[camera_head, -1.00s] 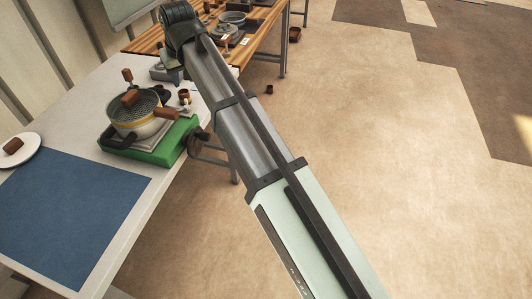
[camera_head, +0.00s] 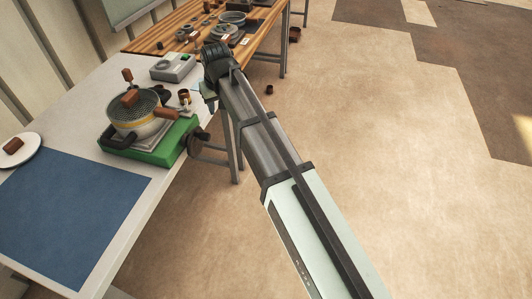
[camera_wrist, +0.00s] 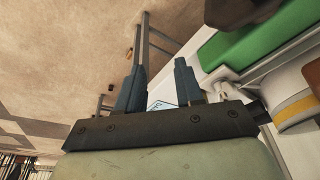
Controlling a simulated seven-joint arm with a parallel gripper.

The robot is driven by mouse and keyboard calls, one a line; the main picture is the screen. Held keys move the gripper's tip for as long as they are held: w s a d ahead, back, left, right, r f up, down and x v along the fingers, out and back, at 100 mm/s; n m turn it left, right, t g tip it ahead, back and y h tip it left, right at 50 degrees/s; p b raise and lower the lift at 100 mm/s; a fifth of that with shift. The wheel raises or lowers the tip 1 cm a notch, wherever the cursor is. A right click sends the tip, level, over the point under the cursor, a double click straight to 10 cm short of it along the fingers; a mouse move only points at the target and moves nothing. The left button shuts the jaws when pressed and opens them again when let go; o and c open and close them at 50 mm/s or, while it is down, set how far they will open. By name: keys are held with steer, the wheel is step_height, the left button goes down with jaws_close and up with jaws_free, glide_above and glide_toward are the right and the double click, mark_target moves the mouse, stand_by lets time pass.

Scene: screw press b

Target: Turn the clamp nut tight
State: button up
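A press with a green base (camera_head: 150,148) stands on the white table and carries a pot (camera_head: 136,116) with a mesh top and brown handles. A dark round knob (camera_head: 198,143) sticks out at the base's right end; it may be the clamp nut, but I cannot tell for sure. My gripper (camera_head: 208,98) is above the table's right edge, beyond the knob and apart from it. In the wrist view my gripper (camera_wrist: 160,68) has its two fingers spread with nothing held. The green base (camera_wrist: 240,45) is at upper right there, with a dark blurred part (camera_wrist: 238,10) above it.
A grey box (camera_head: 172,67) and small brown-topped parts (camera_head: 185,97) stand behind the press. A blue mat (camera_head: 70,215) and a white plate (camera_head: 14,150) lie to the left. A wooden table (camera_head: 165,41) with several items is behind. Open floor lies to the right.

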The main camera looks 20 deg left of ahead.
steer(key=w+d+f+m+g+h, duration=0.1)
steer(key=d+f+m, duration=0.1)
steer(key=d+f, duration=1.3)
steer(key=shift+w+d+f+g+h, duration=0.2)
steer(key=shift+w+f+g+h, duration=0.15)
steer(key=shift+f, duration=2.1)
steer(key=m, duration=0.2)
glide_toward(185, 102)
steer(key=shift+g+h, duration=0.25)
steer(key=shift+g, duration=0.1)
steer(key=f, duration=0.9)
steer(key=shift+w+a, duration=0.2)
steer(key=shift+w, duration=0.15)
steer(key=shift+r, duration=0.1)
jaws_close()
